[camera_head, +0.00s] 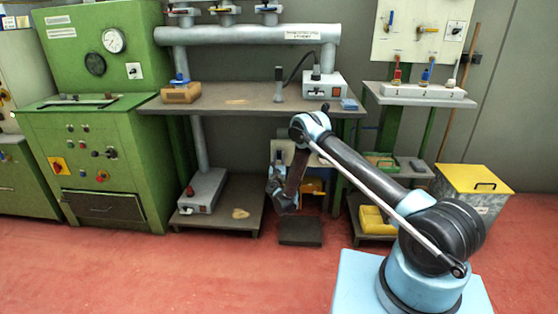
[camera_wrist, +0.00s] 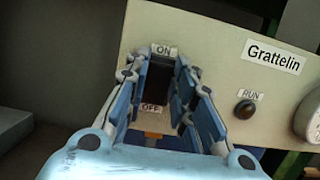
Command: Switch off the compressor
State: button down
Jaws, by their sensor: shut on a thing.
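A black switch (camera_wrist: 157,78) sits on a cream panel (camera_wrist: 222,82) in the wrist view, with an ON label (camera_wrist: 164,50) above it and an OFF label (camera_wrist: 151,108) below. My gripper (camera_wrist: 160,92) is shut on this switch, one blue-and-grey finger on each side. The fingers hide its side edges, and I cannot tell which way it is set. In the head view my gripper (camera_head: 279,187) is low under the grey bench, by the partly hidden panel (camera_head: 283,146).
The grey bench (camera_head: 235,103) overhangs the panel area. A low shelf with a grey box (camera_head: 204,190) is to the left, and a dark block (camera_head: 300,231) lies on the floor below. A yellow-lidded bin (camera_head: 476,179) stands right. The red floor in front is clear.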

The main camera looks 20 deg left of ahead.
jog(key=c, duration=1.4)
grip_release()
jog(key=shift+o, duration=0.2)
jog(key=shift+r, duration=0.15)
jog(key=shift+r, duration=4.8)
